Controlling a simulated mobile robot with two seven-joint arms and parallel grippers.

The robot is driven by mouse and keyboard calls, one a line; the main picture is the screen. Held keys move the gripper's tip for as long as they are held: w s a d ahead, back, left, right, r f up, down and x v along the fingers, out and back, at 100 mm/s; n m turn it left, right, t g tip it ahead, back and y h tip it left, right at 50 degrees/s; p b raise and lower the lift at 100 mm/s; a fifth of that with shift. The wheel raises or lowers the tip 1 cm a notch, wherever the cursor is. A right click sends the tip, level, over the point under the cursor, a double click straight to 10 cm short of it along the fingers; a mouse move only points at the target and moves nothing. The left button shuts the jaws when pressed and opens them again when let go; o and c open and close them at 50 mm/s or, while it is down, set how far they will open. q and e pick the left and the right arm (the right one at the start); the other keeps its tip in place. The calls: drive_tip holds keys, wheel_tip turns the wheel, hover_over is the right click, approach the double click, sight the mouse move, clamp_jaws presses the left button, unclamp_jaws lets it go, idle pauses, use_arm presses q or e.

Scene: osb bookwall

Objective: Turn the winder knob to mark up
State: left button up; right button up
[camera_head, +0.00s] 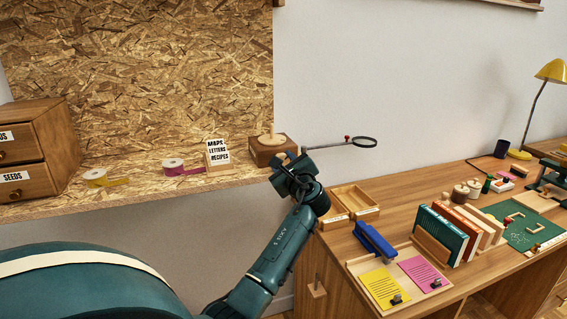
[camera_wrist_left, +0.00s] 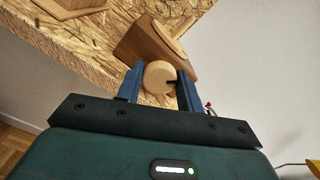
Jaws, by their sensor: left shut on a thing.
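The winder is a brown wooden box (camera_head: 264,152) with a pale peg on top, on the right end of the chipboard shelf. In the left wrist view the winder box (camera_wrist_left: 150,42) lies behind a round pale wooden knob (camera_wrist_left: 157,77). A short dark mark on the knob's face points to the right in that view. My left gripper (camera_head: 287,163) is at the front of the winder, and its arm hides the knob in the head view. In the left wrist view its two blue fingers (camera_wrist_left: 156,80) are shut on the knob's sides. My right gripper is not in view.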

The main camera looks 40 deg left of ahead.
use_arm(q)
drive_tip(key=shift+n, duration=0.5)
drive_tip(key=o, duration=1)
